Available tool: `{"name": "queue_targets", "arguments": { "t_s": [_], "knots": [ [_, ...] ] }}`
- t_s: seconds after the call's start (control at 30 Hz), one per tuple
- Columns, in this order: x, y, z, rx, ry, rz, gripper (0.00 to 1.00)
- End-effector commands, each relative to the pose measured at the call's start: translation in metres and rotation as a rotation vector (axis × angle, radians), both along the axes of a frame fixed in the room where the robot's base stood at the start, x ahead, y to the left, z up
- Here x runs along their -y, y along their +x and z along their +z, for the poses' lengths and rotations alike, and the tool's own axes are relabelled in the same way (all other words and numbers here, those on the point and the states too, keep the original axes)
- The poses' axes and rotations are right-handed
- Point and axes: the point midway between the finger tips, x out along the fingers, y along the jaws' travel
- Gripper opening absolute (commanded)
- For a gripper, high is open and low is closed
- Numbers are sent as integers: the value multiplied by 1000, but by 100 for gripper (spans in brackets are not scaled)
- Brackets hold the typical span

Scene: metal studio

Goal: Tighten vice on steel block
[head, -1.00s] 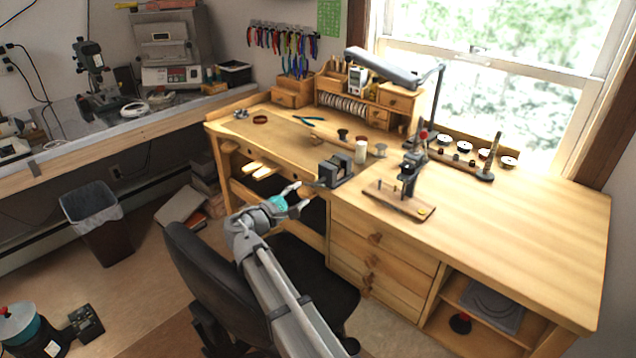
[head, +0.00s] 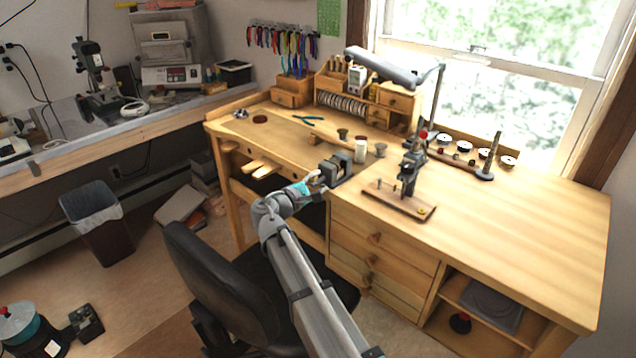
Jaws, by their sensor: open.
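The dark grey vice (head: 338,168) sits at the front edge of the wooden workbench, near its middle. My gripper (head: 318,184) is at the vice's front left side, very close to it; I cannot tell whether it touches. Its fingers are open and point toward the vice. The fingers and wrist hide the vice's near lower side, and its handle cannot be made out. I cannot tell a steel block apart from the vice jaws at this size.
A drill-like stand on a wooden board (head: 398,199) is to the right. A black chair (head: 215,270) is below my arm. The bench top (head: 520,222) is clear at the right.

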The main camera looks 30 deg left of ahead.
Motion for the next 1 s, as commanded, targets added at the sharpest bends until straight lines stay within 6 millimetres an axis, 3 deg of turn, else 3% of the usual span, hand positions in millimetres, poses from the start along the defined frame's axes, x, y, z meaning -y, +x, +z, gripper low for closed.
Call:
{"name": "queue_targets", "arguments": {
  "t_s": [0.27,0.5,0.57,1.0],
  "knots": [
    [0,0,0,0,0,0,53],
    [0,0,0,0,0,0,8],
    [0,0,0,0,0,0,0],
    [0,0,0,3,22,-1,0]
  ]
}}
